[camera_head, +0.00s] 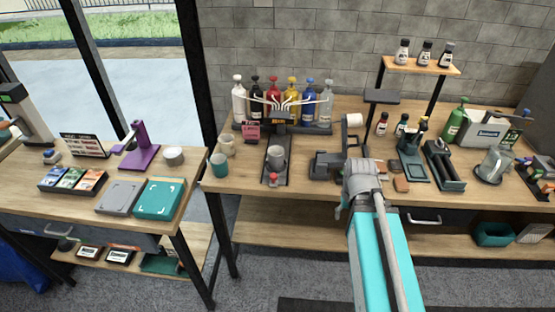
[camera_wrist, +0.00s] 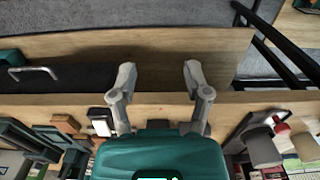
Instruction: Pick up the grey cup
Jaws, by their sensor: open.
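The grey cup (camera_head: 276,158) stands upright on a dark narrow stand (camera_head: 276,178) on the long wooden bench, below the row of bottles. What looks like the same cup shows in the wrist view (camera_wrist: 262,148) at the lower right. My gripper (camera_wrist: 158,76) is open, with nothing between its two fingers, over the bench's front edge. In the head view my arm reaches from the bottom to the front of the bench, right of the cup. There the fingers are hard to make out.
A beige cup (camera_head: 227,145) and a teal cup (camera_head: 219,166) stand left of the grey cup. Several bottles (camera_head: 291,95) stand in a row behind it. A dark device (camera_head: 328,165) stands between the cup and my arm. The bench's lower shelf (camera_head: 290,236) is mostly bare.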

